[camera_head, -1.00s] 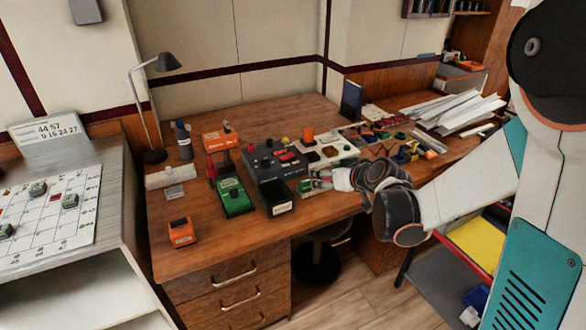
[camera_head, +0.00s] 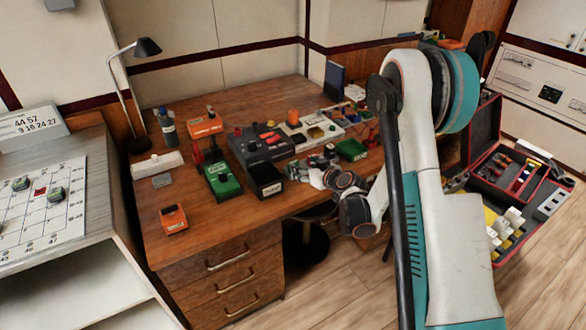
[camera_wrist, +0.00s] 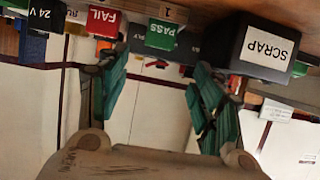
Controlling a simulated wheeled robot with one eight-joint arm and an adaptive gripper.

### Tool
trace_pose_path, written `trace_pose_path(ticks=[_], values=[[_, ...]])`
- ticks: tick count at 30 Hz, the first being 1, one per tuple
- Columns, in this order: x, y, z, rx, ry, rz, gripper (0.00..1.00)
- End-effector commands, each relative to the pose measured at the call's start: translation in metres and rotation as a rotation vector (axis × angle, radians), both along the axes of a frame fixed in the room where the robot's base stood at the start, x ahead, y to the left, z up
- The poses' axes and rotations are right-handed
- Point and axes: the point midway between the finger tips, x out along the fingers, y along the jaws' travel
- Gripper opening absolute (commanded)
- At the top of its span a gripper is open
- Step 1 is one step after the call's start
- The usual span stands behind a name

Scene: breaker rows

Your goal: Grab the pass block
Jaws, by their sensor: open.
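The pass block is a green block labelled PASS (camera_wrist: 161,34), seen near the top centre of the wrist view. In the head view my gripper (camera_head: 304,168) is low over the front of the wooden desk, just right of the black scrap box (camera_head: 264,181). I cannot tell for sure which green thing in the head view is the pass block.
The scrap box (camera_wrist: 268,50) is right of the pass block in the wrist view; a red FAIL block (camera_wrist: 104,20) is left. The desk's front left is mostly clear.

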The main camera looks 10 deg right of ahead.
Motion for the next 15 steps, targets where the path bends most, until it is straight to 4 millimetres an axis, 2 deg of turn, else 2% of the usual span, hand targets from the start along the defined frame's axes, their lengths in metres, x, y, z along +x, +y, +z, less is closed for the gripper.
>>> trace_pose_path(ticks=[4,15], values=[[0.020,0.007,-0.012,-0.001,0.000,0.002,0.60],[0.040,0.012,-0.023,0.000,0.000,0.000,0.60]])
